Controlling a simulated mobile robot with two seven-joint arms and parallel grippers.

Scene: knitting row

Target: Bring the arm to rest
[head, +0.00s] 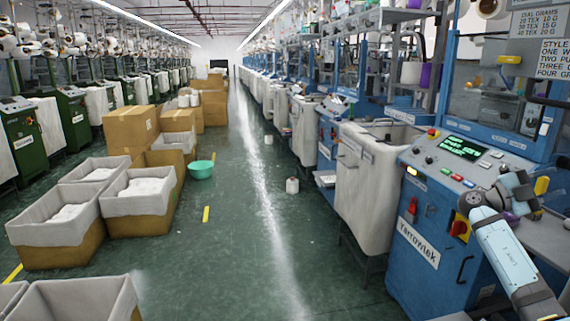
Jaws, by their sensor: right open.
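My right arm comes in from the lower right, and its right gripper (524,193) is over the right end of the blue machine's top, near the grey side table (540,237). The gripper is open, and I see nothing held between its fingers. A small purple thing (510,218) shows just below it, partly hidden by the arm. I cannot tell whether they touch. My left gripper is not in view.
The blue knitting machine (425,205) has a lit green display (462,147) and a red-yellow switch (459,228) close to my arm. A pale fabric bin (370,185) stands beside it.

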